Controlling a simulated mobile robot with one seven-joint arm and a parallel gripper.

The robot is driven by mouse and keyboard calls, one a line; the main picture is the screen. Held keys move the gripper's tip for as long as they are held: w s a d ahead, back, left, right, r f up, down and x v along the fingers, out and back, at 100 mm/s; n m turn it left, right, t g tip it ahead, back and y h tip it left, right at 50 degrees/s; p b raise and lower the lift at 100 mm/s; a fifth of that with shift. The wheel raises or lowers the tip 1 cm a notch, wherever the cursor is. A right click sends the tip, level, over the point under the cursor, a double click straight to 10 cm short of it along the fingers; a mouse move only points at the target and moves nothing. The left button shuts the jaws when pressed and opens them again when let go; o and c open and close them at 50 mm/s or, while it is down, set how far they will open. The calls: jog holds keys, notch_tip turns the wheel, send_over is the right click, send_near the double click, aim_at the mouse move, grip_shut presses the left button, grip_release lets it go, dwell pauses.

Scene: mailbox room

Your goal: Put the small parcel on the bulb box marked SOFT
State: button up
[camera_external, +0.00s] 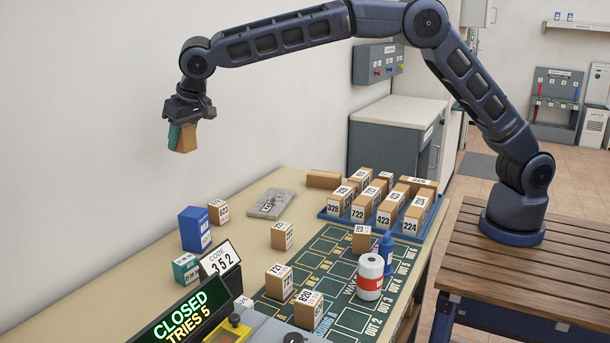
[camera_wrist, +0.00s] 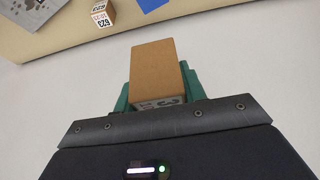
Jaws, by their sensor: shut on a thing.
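My gripper (camera_external: 181,134) is shut on a small brown parcel (camera_external: 187,139), held high above the left part of the table. In the wrist view the parcel (camera_wrist: 155,66) sits between the green fingers, with part of a printed number showing on its near end. A blue box (camera_external: 194,230) stands upright on the table below, near the wall. A smaller teal box (camera_external: 186,268) with a white top label stands in front of it. I cannot read SOFT on either box. A blue surface (camera_wrist: 151,4) shows at the top edge of the wrist view.
A parcel marked 623 (camera_external: 219,211) stands close behind the blue box. A grey flat plate (camera_external: 270,204) lies farther back. A code sign (camera_external: 221,259) stands right of the teal box. Several parcels stand on a blue tray (camera_external: 333,217) and a green mat (camera_external: 338,318).

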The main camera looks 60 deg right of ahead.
aim_at(187, 210)
notch_tip(187, 210, down, 17)
jog(key=shift+r, duration=0.15)
dwell(0.5)
jog(key=o, duration=1)
jog(key=v, duration=1.2)
jog(key=shift+d, duration=0.1)
